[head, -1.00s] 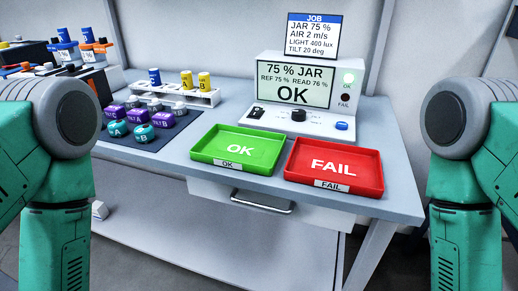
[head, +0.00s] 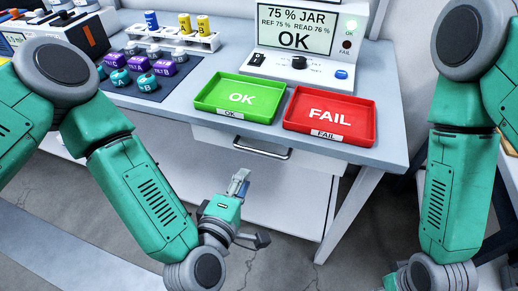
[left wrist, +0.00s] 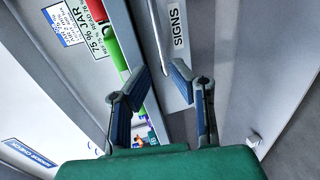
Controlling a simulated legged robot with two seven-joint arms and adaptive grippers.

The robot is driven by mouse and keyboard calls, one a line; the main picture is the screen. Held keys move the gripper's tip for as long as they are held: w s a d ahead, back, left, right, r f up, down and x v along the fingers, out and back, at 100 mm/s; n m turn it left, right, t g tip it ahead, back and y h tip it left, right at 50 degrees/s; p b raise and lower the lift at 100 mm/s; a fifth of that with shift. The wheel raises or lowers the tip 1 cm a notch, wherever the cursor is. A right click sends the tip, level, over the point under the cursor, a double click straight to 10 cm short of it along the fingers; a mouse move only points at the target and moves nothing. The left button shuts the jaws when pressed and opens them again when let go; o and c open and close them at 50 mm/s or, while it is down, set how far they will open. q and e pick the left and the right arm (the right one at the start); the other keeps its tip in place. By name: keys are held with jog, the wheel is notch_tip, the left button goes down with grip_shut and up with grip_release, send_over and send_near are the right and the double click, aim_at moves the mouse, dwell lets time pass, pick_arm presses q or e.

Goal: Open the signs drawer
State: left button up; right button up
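The signs drawer (head: 220,139) is a pale front under the tabletop, below the green tray, and looks shut. Its silver bar handle (head: 254,150) shows in the head view. In the left wrist view the handle (left wrist: 160,38) runs beside the SIGNS label (left wrist: 179,28). My left gripper (head: 252,208) is in front of and below the drawer, apart from the handle. In the left wrist view my left gripper (left wrist: 158,72) has its fingertips apart with nothing between them; the handle lies beyond them. My right arm is at the lower right, its fingers out of view.
A table leg (head: 345,215) slants at the right. Open floor lies in front.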

aim_at(259, 152)
pick_arm(q)
jog(key=b+x, duration=0.1)
jog(key=x, duration=1)
jog(key=shift+w, duration=0.25)
grip_shut()
